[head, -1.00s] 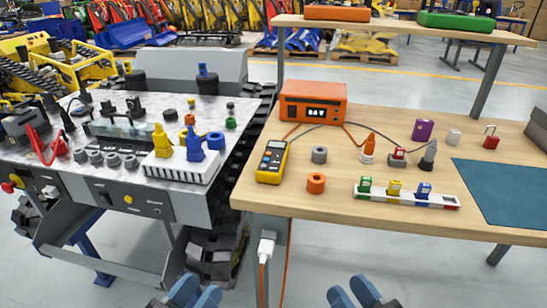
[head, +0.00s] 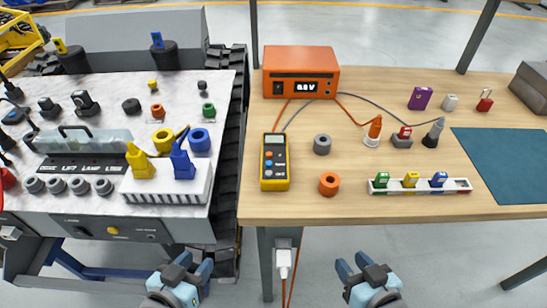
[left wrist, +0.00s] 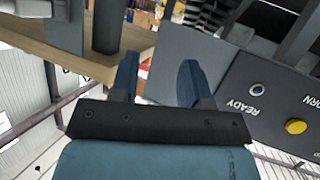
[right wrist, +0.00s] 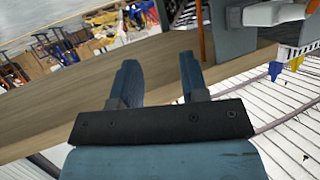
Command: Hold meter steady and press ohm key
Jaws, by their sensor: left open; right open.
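The yellow multimeter (head: 275,162) lies on the wooden bench near its left edge, its dark screen toward the back and several small keys on its face. The key labels are too small to read, so I cannot tell which is the ohm key. My left gripper (head: 190,268) is open and empty, in front of the bench and low, near the carrier's front. It also shows open in the left wrist view (left wrist: 160,80). My right gripper (head: 360,265) is open and empty in front of the bench edge. It also shows open in the right wrist view (right wrist: 160,80). Neither touches the meter.
An orange power supply (head: 300,73) stands behind the meter, with cables running to the orange and grey probes. A grey ring (head: 322,144) and an orange ring (head: 329,183) lie right of the meter. A white plug (head: 283,262) hangs below the bench front.

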